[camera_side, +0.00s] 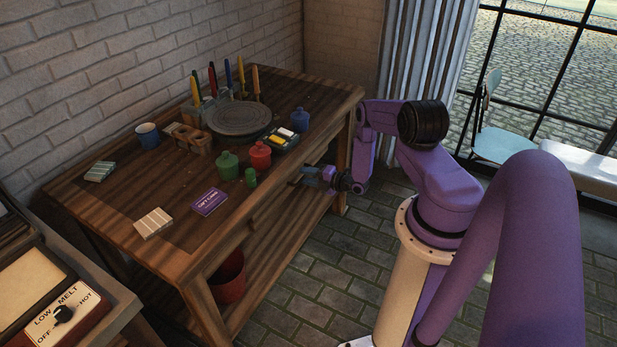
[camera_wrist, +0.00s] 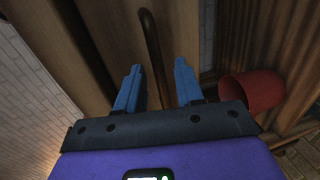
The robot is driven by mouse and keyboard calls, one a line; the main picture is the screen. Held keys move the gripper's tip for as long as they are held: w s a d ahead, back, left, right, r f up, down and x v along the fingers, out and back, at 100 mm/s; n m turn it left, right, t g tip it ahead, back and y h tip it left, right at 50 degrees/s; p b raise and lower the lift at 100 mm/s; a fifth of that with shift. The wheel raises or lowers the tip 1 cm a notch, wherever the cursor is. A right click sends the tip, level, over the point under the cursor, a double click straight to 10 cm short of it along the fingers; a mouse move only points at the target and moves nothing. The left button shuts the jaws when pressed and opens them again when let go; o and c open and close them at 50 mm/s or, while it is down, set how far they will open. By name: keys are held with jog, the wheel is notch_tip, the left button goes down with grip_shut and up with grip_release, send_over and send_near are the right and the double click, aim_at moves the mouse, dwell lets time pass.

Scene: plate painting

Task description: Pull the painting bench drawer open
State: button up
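The wooden painting bench (camera_side: 120,225) stands against the brick wall. Its drawer front (camera_wrist: 115,45) fills the upper middle of the wrist view and looks shut, though in the side view it is hard to make out. A dark bar handle (camera_wrist: 152,50) runs along the drawer front. My gripper (camera_wrist: 157,66) has two blue fingers spread apart, one on each side of the handle in the picture. I see no finger touching the handle, and cannot tell how deep it sits between them. In the side view my gripper (camera_side: 306,176) is at the bench's front edge, below the top.
On the bench top are a round grey wheel (camera_side: 238,117), green and red jars (camera_side: 260,154), a purple card (camera_side: 210,201) and a blue cup (camera_side: 147,135). A red bucket (camera_side: 228,280) stands on the lower shelf. The paved floor (camera_side: 325,265) before the bench is clear.

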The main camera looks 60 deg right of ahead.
grip_shut()
jog(key=shift+s, duration=0.1)
jog(key=f+v, duration=0.2)
jog(key=v, duration=1)
jog(key=s+f+v, duration=0.1)
jog(key=f+v, duration=0.2)
jog(key=v, duration=1)
jog(key=shift+s, duration=0.35)
jog(key=shift+d, duration=0.1)
grip_release()
